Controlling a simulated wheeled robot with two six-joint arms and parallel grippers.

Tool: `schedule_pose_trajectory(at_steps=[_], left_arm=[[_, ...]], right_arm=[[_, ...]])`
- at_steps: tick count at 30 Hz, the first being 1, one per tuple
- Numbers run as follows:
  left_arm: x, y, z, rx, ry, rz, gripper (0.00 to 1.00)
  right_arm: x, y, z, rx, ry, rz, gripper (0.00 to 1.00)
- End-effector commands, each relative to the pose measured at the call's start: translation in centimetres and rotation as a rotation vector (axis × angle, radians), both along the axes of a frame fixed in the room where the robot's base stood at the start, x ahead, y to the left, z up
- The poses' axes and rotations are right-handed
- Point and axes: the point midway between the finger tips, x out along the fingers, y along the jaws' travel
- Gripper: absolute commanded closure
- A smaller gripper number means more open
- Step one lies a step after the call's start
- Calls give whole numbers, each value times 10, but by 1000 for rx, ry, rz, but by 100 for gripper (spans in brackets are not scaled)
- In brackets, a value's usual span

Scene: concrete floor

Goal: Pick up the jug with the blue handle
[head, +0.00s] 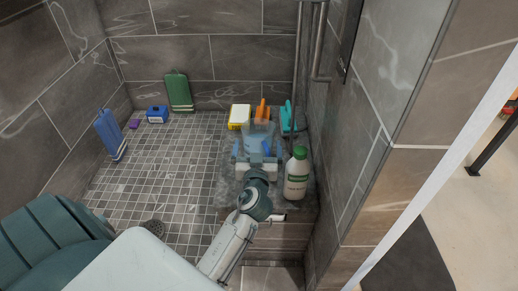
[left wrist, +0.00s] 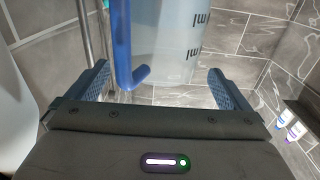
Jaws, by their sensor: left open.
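The jug (head: 258,131) is a pale blue see-through vessel standing on the raised ledge in the shower corner. Its blue handle (head: 266,147) faces my side. My left gripper (head: 257,153) is open in front of the jug, with one finger towards each side. In the left wrist view, the handle (left wrist: 122,45) and the marked jug body (left wrist: 165,42) lie between the open fingers (left wrist: 158,80), with gaps on both sides. The jug's lower part is partly hidden by the gripper in the head view. My right gripper is not in view.
A white bottle with a green cap (head: 297,174) stands close right of my gripper. Behind the jug are a yellow-and-white item (head: 239,117), an orange bottle (head: 262,108) and a teal bottle (head: 287,117). The tiled floor (head: 175,170) to the left is mostly clear.

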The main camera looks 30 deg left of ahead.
Motion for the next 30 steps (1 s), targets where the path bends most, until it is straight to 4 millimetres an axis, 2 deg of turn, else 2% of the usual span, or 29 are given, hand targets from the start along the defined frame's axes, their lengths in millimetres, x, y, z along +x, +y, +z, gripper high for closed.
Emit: schedule_pose_trajectory(at_steps=[6, 15, 28, 30], left_arm=[[25, 18, 1, 3, -1, -1, 0], [29, 20, 1, 1, 0, 0, 0], [29, 20, 1, 1, 0, -1, 84], [29, 20, 3, 2, -3, -1, 87]], right_arm=[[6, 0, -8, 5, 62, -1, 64], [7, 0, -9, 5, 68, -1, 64], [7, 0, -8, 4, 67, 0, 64], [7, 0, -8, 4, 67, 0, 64]])
